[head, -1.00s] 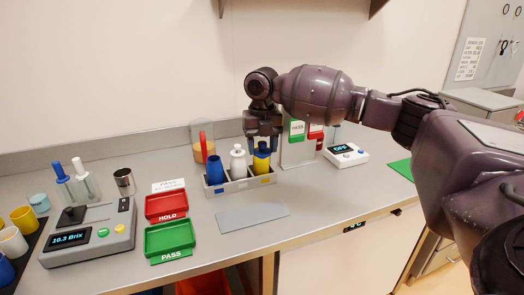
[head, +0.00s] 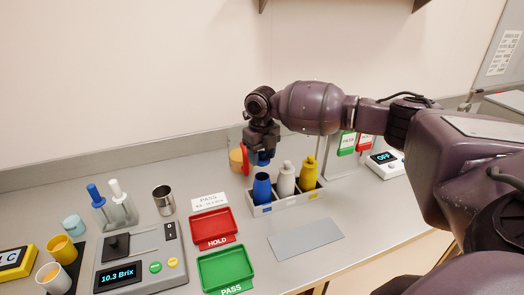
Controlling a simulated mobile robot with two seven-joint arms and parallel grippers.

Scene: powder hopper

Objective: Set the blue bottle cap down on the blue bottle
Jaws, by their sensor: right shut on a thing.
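My right gripper (head: 263,152) points down and is shut on the blue bottle cap (head: 264,161), which shows just below the fingers. The blue bottle (head: 262,189) stands upright in the left compartment of a grey rack (head: 290,206). The gripper and cap are over the blue bottle's neck, with a small gap seeming to show between them; exact alignment in depth is hard to tell. My left gripper is not in view.
A white bottle (head: 286,178) and a yellow bottle (head: 309,173) stand in the same rack. Red (head: 212,225) and green (head: 226,268) trays lie front left. A bare grey plate (head: 305,239) lies in front.

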